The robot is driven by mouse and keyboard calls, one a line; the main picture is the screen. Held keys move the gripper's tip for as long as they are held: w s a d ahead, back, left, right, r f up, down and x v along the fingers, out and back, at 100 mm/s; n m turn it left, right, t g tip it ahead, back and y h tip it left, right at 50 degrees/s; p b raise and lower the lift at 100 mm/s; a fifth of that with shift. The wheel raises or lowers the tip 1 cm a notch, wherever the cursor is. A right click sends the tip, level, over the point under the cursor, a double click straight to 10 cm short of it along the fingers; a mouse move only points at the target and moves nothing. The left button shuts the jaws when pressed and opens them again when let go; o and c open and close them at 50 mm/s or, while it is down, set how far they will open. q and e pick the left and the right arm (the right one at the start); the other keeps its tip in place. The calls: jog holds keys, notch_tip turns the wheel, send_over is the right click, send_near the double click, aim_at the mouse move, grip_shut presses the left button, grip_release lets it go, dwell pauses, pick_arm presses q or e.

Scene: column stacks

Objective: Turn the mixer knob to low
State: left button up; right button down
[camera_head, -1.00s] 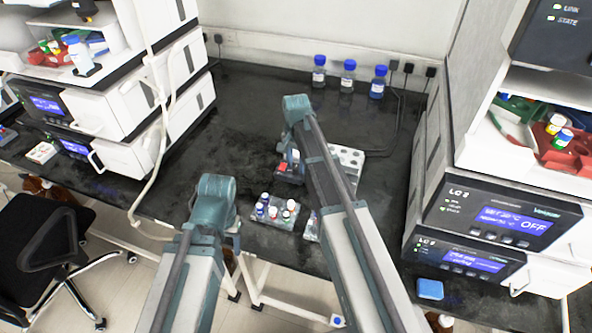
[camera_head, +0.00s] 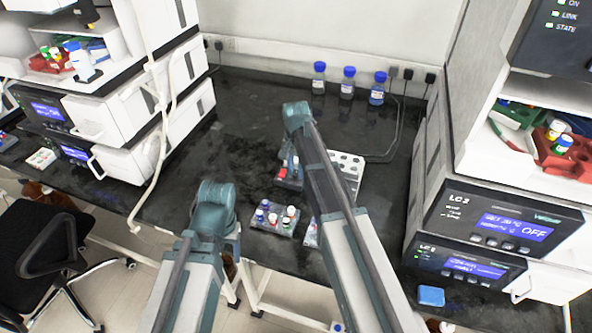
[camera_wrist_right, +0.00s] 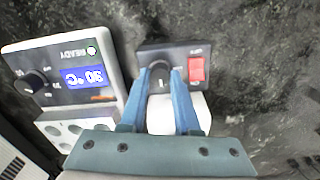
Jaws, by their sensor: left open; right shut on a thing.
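In the right wrist view the mixer (camera_wrist_right: 195,48) is a dark panel with a red switch and a round knob, over a white body. My right gripper (camera_wrist_right: 160,77) has its two blue fingers on either side of the knob (camera_wrist_right: 160,82), shut on it. In the head view my right gripper (camera_head: 291,168) is over the mixer (camera_head: 282,175), which my arm partly hides. My left gripper (camera_head: 232,245) hangs near the bench's front edge, open and holding nothing that I can see. Its fingers are hard to make out.
A heater block with a 30 °C display (camera_wrist_right: 85,77) and its own knob stands beside the mixer. A vial rack (camera_head: 272,218) lies in front. Three blue-capped bottles (camera_head: 348,82) stand at the back. Instrument stacks flank the bench (camera_head: 245,125); its left middle is clear.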

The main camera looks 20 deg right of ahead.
jog(key=n, duration=0.8)
jog(key=shift+n, duration=0.3)
jog(key=n, duration=0.4)
jog(key=shift+n, duration=2.4)
jog(key=c, duration=0.9)
grip_release()
